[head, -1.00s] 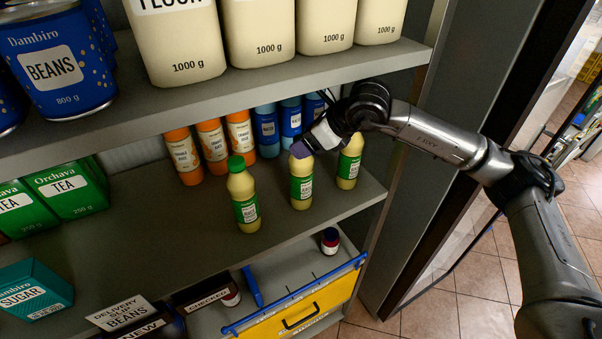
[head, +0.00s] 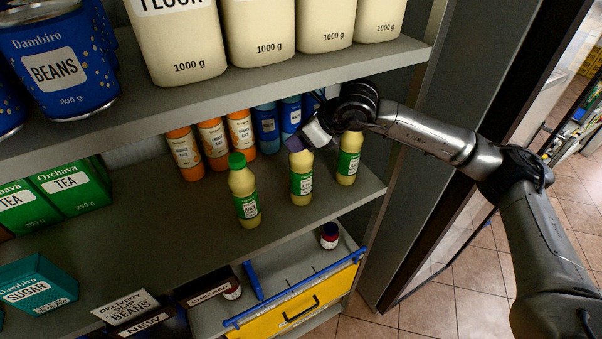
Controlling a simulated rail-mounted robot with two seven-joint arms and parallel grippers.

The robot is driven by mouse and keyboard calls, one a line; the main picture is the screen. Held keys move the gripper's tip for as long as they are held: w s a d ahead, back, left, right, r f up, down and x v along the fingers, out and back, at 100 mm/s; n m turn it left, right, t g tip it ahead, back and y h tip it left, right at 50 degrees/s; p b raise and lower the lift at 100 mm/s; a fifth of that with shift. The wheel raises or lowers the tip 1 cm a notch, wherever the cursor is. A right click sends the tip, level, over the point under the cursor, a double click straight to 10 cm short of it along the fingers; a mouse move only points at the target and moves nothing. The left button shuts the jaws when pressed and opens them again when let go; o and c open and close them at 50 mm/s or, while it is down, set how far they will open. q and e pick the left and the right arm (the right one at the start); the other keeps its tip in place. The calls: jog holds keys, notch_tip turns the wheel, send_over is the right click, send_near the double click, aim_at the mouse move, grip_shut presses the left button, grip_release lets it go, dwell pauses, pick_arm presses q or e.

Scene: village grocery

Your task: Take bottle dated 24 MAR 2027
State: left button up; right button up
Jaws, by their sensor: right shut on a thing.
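Three yellow bottles with green labels stand on the middle shelf. The front left bottle (head: 244,193) shows its green cap. The middle bottle (head: 301,180) is upright, with my right gripper (head: 299,143) shut on its top and hiding its cap. The back right bottle (head: 348,160) stands just beyond, partly covered at its top by my right arm. The dates on the labels are too small to read. I cannot tell whether the middle bottle still touches the shelf. My left gripper is out of view.
Orange bottles (head: 213,142) and blue bottles (head: 266,128) stand in rows behind. The upper shelf (head: 290,75) with flour hangs close above my right gripper. A yellow-fronted tray (head: 295,308) lies below. The shelf left of the front bottle is clear up to the tea boxes (head: 70,190).

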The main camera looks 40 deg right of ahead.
grip_shut()
dwell(0.5)
